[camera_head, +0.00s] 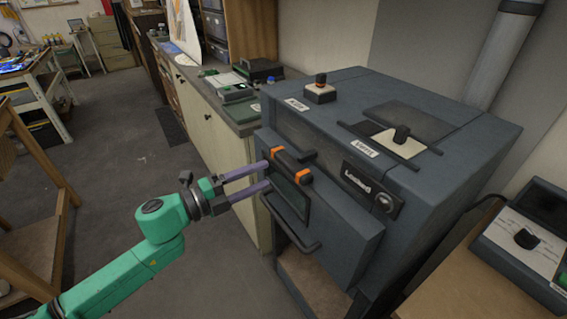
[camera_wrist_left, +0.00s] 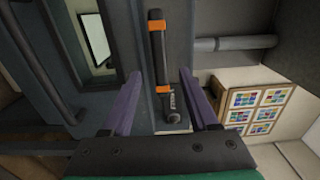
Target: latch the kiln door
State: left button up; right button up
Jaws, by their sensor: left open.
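The kiln (camera_head: 440,135) is a dark grey box on the right in the head view. Its door (camera_head: 338,238) has a dark window (camera_head: 288,196) and a bar handle (camera_head: 290,237), and looks closed or nearly so. The latch (camera_head: 292,167), a black bar with two orange bands, sits at the door's upper edge. It also shows upright in the wrist view (camera_wrist_left: 158,57). My left gripper (camera_head: 268,174) is open, its purple fingers pointing at the door front. In the wrist view the latch appears between the fingers; contact cannot be told. My right gripper is out of view.
A knob box (camera_head: 320,92) and a vent slider (camera_head: 401,136) are on the kiln top. A counter (camera_head: 205,95) with small devices runs behind it. A control box (camera_head: 525,240) stands at the right. The floor (camera_head: 125,170) at left is mostly clear.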

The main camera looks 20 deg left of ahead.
aim_at(284, 166)
pick_arm(q)
jog(key=p+x, duration=0.1)
jog(key=x, duration=0.4)
jog(key=shift+w+d+r+p, duration=0.2)
jog(key=shift+w+r+p, duration=0.05)
jog(key=shift+w+p, duration=0.15)
jog(key=shift+w+d+f, duration=0.1)
jog(key=shift+w+d, duration=0.1)
jog(key=shift+d, duration=0.1)
jog(key=shift+w+d+f, duration=0.15)
jog(key=shift+w+f, duration=0.05)
jog(key=shift+w, duration=0.05)
grip_shut()
dwell(0.5)
